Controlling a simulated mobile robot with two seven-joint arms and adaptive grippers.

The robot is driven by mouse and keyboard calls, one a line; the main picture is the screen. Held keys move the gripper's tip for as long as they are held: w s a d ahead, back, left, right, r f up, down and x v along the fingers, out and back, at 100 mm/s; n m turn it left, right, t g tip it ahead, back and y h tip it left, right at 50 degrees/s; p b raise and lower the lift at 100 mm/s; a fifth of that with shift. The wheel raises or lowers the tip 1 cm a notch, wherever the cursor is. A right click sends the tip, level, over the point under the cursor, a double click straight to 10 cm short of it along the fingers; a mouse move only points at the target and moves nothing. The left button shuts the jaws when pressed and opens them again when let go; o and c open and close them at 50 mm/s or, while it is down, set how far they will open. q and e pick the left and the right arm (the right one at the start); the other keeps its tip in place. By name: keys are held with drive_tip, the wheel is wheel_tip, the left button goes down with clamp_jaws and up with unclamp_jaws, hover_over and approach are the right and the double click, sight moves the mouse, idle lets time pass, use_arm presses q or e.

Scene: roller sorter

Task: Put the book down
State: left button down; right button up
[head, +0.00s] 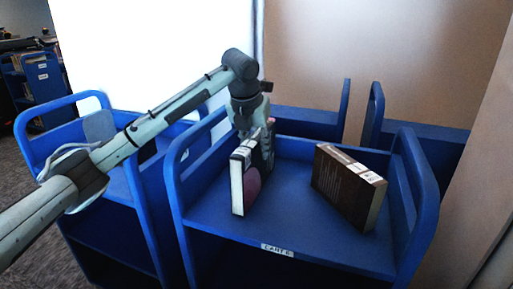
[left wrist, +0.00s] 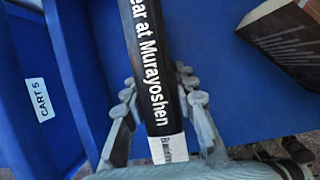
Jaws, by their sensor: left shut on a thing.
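My left gripper (head: 252,128) comes down from above and is shut on a book (head: 241,180) with a black and white spine. The book is upright over the left part of the blue cart's top shelf (head: 288,222); I cannot tell whether its lower edge touches the shelf. In the left wrist view, the fingers of the left gripper (left wrist: 157,78) lie on both sides of the book's black spine (left wrist: 148,60), which reads "ear at Murayoshen" and has a white label at its end. My right gripper is not in view.
A brown book (head: 348,186) stands tilted on the right part of the same shelf, apart from the held book. Blue side panels (head: 424,190) bound the shelf. Another blue cart (head: 112,190) stands close at the left. Shelf space lies between the two books.

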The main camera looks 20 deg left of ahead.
use_arm(q)
drive_tip(key=c, duration=1.2)
unclamp_jaws()
drive_tip(key=shift+r, duration=0.1)
drive_tip(key=v, duration=1.2)
drive_tip(key=shift+d, duration=0.1)
